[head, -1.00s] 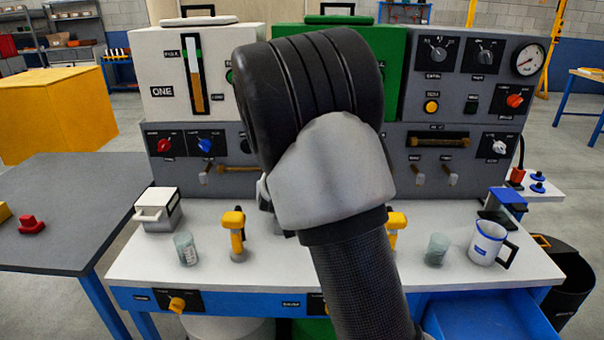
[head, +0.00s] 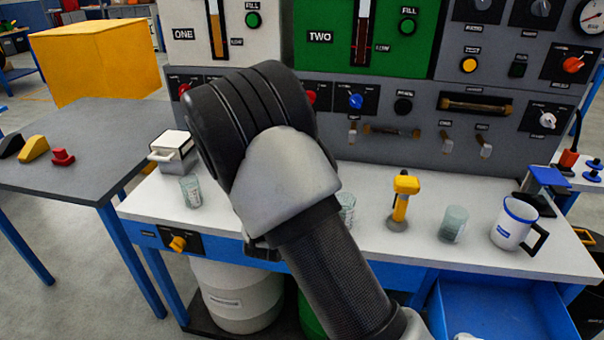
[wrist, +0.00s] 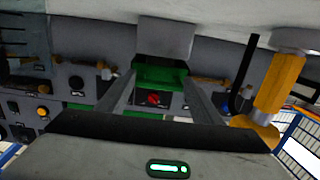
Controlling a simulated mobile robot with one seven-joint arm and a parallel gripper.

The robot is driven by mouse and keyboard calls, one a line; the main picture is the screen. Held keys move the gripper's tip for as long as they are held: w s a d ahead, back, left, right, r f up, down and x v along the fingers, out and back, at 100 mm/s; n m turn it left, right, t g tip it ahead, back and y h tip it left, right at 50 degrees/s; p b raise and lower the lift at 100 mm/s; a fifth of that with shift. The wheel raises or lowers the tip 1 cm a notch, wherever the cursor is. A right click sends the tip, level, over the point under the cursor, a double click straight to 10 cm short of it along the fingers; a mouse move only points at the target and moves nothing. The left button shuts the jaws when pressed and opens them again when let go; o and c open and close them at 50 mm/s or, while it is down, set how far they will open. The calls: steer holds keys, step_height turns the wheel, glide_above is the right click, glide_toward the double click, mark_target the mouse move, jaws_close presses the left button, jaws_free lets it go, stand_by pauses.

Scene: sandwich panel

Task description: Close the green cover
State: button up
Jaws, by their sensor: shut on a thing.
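In the wrist view my gripper (wrist: 160,82) is shut on a green piece with a dark edge (wrist: 162,73), which looks like part of the green cover. A pale grey block shows just beyond it. Whether the cover stands open, and how far, I cannot tell. In the head view my black and grey wrist hides the fingers and the held piece. The green tank panel marked TWO (head: 340,36) stands behind, its top out of view.
A small white box with a handle (head: 174,150) and a beaker (head: 191,190) stand left on the bench. Right are a yellow-topped fixture (head: 402,200), another beaker (head: 453,223) and a white mug (head: 513,222). A blue drawer (head: 500,308) is open below.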

steer(key=shift+w+d+f+t+b, duration=0.1)
steer(key=shift+f+t+b, duration=0.25)
steer(key=shift+f+t, duration=0.25)
steer(key=shift+f, duration=0.1)
steer(key=o, duration=1.5)
steer(key=shift+w+d, duration=0.1)
steer(key=shift+w, duration=0.05)
steer(key=shift+f, duration=0.1)
steer(key=p+v, duration=0.2)
steer(key=v, duration=1.5)
steer(key=shift+s+a, duration=0.25)
steer(key=shift+a, duration=0.1)
steer(key=shift+a+f, duration=0.1)
